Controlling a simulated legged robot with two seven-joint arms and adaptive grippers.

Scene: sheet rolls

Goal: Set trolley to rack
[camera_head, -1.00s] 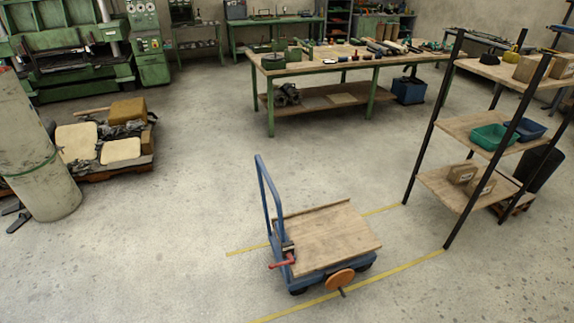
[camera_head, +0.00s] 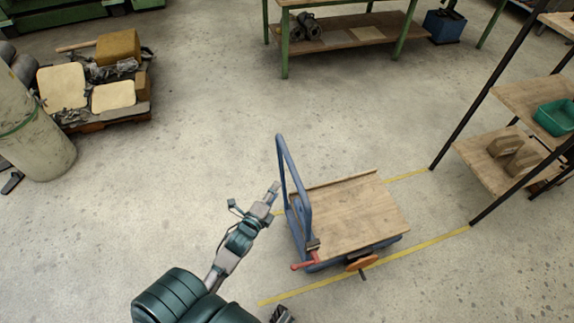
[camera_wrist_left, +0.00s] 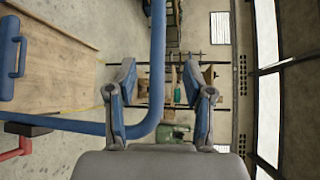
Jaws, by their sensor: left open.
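The trolley has a blue frame and a wooden deck (camera_head: 355,215), with an upright blue handle (camera_head: 283,165) on its left side. The rack (camera_head: 497,175), with black posts and wooden shelves, stands to the right. My left gripper (camera_head: 258,200) is open and empty, just left of the handle. In the left wrist view the handle tube (camera_wrist_left: 158,60) shows between the open fingers (camera_wrist_left: 160,75); its depth is hard to judge.
Two yellow floor lines (camera_head: 440,240) run past the trolley toward the rack. A loaded pallet (camera_head: 110,122) and a pale cylinder (camera_head: 35,140) stand at the left. A green-legged workbench (camera_head: 345,37) is at the back. The floor between is clear.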

